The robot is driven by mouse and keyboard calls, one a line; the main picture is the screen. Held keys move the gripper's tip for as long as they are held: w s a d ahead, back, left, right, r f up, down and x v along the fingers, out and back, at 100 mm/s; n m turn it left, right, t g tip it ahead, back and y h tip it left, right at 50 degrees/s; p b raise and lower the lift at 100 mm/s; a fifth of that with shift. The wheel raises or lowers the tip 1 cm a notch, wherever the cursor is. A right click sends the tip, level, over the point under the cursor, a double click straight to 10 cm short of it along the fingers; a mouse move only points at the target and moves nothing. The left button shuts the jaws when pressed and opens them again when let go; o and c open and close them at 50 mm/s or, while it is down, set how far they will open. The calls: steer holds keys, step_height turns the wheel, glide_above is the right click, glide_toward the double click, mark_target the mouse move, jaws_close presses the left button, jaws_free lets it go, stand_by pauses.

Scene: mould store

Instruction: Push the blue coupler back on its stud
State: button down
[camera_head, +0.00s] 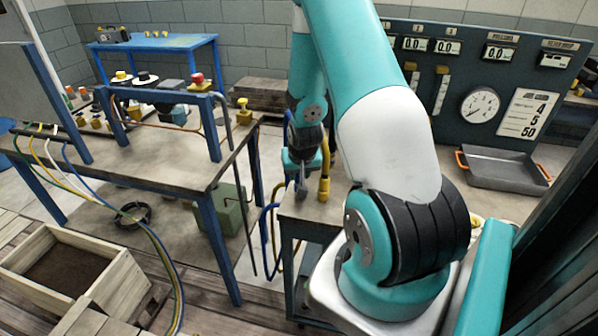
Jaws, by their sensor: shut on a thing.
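My gripper (301,186) is small in the head view, pointing down at the back left of a small cart top (312,208). It is shut on what appears to be the blue coupler, which the gripper mostly hides. A blue hose (264,228) loops up from below the cart's left side toward the gripper. I cannot make out the blue coupler's stud, nor whether the coupler touches it. A yellow coupler (324,183) stands upright on the cart just right of my gripper, with a yellow hose.
A workbench (180,172) with a blue frame and several coloured hoses stands left. A grey tray (503,170) with orange handles lies right, below a gauge panel (480,80). A wooden crate (75,270) is on the floor, front left. My arm covers much of the cart.

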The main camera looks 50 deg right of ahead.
steer(key=shift+f+b, duration=0.45)
steer(key=shift+f, duration=0.1)
stand_by(1.0)
steer(key=c, duration=0.8)
jaws_free()
steer(key=shift+r, duration=0.1)
steer(key=v, duration=1.7)
steer(key=shift+s+r+b, duration=0.1)
steer(key=shift+b, duration=0.3)
